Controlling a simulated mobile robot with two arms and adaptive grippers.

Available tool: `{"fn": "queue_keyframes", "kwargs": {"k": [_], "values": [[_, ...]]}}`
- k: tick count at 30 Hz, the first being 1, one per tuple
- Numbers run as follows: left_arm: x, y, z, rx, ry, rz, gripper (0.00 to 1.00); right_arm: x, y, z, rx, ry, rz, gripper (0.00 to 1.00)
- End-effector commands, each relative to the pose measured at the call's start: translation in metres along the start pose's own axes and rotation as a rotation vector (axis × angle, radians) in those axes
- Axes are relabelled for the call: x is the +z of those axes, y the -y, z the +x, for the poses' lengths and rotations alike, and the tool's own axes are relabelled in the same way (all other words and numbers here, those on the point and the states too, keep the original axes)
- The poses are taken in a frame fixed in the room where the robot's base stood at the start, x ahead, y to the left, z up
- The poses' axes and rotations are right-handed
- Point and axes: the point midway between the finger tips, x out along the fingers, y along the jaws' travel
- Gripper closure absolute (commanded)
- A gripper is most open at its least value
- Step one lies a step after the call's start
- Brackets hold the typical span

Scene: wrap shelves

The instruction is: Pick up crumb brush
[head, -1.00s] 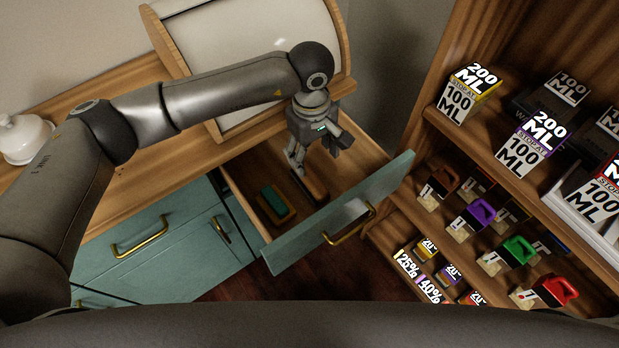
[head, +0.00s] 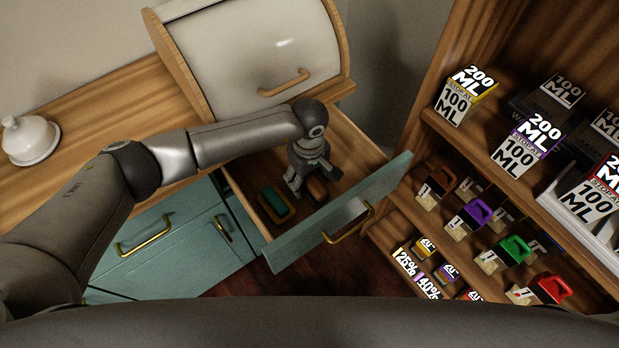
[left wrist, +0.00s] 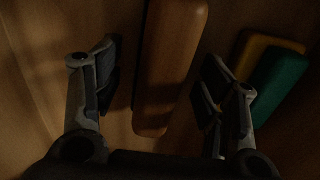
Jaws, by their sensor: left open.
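A brown wooden block-shaped piece, probably the crumb brush (head: 317,190), lies in the open drawer (head: 342,222). No bristles show. My left gripper (head: 314,183) is above it in the head view and hides part of it. In the left wrist view the brown piece (left wrist: 168,60) runs lengthwise between the two spread fingers of my left gripper (left wrist: 160,82). Gaps show on both sides, and I cannot tell how far the fingers reach down beside it. My right gripper is not in view.
A green and yellow sponge-like block (head: 273,204) lies left of the brown piece in the drawer. The drawer front (head: 300,240) has a brass handle. A bread box (head: 250,60) stands behind on the counter. Shelves (head: 490,170) with boxes and coloured items stand at the right.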

Motion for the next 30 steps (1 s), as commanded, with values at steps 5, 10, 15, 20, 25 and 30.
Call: {"fn": "queue_keyframes", "kwargs": {"k": [5, 10, 15, 20, 25, 30], "values": [[0.000, 0.000, 0.000, 0.001, -0.001, 0.001, 0.35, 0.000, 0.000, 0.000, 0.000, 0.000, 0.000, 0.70], [0.000, 0.000, 0.000, 0.001, -0.001, 0.000, 0.53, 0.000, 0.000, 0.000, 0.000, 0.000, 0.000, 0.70], [0.000, 0.000, 0.000, 0.001, -0.001, 0.000, 0.75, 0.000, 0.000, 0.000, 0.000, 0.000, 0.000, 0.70], [0.000, 0.000, 0.000, 0.001, -0.001, 0.000, 0.84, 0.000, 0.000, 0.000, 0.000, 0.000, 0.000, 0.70], [-0.001, -0.001, -0.003, 0.002, -0.001, 0.000, 0.85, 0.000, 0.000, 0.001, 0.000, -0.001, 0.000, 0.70], [-0.002, -0.001, -0.025, 0.005, -0.004, 0.002, 0.85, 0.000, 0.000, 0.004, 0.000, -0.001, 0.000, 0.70]]}}
